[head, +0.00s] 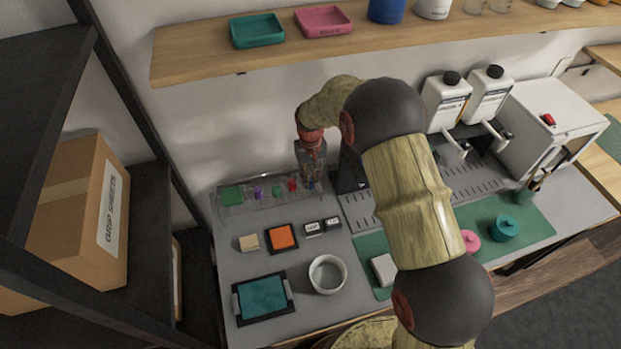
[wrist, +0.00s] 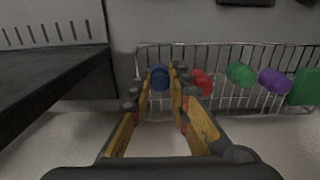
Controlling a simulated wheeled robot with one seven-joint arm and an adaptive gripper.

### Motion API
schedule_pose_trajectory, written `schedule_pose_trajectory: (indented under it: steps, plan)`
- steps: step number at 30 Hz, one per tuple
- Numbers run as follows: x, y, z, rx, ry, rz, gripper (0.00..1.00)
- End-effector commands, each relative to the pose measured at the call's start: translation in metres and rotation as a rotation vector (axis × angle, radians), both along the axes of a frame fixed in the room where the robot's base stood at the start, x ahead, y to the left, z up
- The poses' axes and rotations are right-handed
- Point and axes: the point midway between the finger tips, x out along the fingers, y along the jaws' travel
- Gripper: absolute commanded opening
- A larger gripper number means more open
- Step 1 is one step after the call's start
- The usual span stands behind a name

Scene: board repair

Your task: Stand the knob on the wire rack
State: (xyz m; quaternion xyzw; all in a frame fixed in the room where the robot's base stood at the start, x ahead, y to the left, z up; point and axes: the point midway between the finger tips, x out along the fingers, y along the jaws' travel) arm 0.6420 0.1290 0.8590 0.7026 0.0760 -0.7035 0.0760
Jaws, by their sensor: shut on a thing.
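My gripper (wrist: 162,80) is shut on a blue knob (wrist: 160,77), which sits between its fingertips in the wrist view. The wire rack (wrist: 222,97) stands against the wall, and the blue knob is at its left end in that view. I cannot tell whether the knob touches the wires. In the head view my gripper (head: 309,182) points down at the right end of the rack (head: 262,205). The held knob is mostly hidden there by the fingers.
On the rack are a red knob (wrist: 201,82) close beside my finger, a green one (wrist: 240,73), a purple one (wrist: 273,81) and a green block (wrist: 305,88). A dark panel (head: 350,170) stands just right of my gripper. A white bowl (head: 327,273) is in front.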

Motion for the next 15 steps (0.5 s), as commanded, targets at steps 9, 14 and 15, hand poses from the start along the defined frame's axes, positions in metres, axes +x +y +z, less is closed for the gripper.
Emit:
schedule_pose_trajectory:
  steps: [9, 14, 15]
  plan:
    - [-0.0003, -0.0001, -0.0024, 0.000, 0.000, 0.000, 0.23]
    - [-0.0003, -0.0001, -0.0023, 0.000, 0.001, 0.000, 0.32]
    - [-0.0003, -0.0001, -0.0023, 0.000, 0.001, 0.000, 0.35]
